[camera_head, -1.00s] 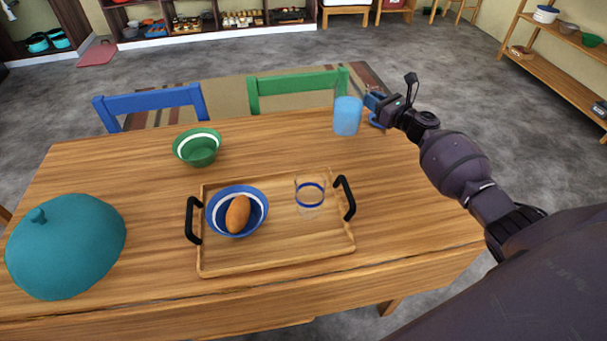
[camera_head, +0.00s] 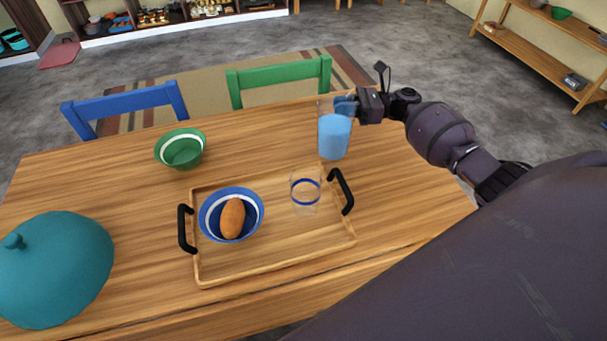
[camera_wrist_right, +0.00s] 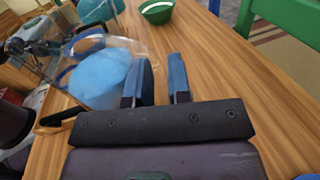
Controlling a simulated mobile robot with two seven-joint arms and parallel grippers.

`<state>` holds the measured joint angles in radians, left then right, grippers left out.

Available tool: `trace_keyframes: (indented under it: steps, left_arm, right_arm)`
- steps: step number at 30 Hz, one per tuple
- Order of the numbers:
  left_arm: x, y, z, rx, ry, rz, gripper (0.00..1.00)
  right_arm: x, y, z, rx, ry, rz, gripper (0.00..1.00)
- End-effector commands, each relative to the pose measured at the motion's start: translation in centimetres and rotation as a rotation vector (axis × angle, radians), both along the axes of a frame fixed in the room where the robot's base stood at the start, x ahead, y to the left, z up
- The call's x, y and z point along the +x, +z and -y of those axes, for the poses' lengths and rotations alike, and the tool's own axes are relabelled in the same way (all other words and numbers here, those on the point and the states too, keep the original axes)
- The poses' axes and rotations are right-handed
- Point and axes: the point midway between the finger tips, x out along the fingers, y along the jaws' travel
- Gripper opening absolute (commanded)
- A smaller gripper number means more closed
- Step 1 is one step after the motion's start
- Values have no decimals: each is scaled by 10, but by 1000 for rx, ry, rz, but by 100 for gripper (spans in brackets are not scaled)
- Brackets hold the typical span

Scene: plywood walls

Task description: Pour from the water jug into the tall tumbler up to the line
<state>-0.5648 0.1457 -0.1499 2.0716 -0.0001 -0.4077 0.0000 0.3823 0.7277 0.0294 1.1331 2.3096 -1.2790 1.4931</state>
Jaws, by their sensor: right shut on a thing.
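The water jug (camera_head: 334,136) is clear with blue water in its lower part. It is nearly upright, just behind the tray's back right corner, and seems held off the table. My right gripper (camera_head: 348,104) is shut on its handle from the right. In the right wrist view the jug (camera_wrist_right: 100,78) is left of my fingers (camera_wrist_right: 162,78). The tall tumbler (camera_head: 305,194) is clear, with a blue line around its upper part. It stands upright on the right of the tray, nearer to me than the jug, and looks empty. My left gripper is not in view.
The wooden tray (camera_head: 270,262) has black handles and also holds a blue bowl (camera_head: 212,222) with a brown oval food. A green bowl (camera_head: 182,150) stands behind it, a teal dome (camera_head: 55,270) at left. Blue (camera_head: 125,103) and green (camera_head: 280,80) chairs line the far edge.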

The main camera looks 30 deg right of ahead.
Motion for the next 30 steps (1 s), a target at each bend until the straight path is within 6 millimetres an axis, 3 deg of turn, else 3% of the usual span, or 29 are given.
trace_keyframes:
  steps: [14,30]
  left_arm:
    - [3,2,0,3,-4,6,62]
    - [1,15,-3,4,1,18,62]
  right_arm:
    - [-6,3,-3,0,41,3,0]
    - [-11,28,-13,-176,41,107,0]
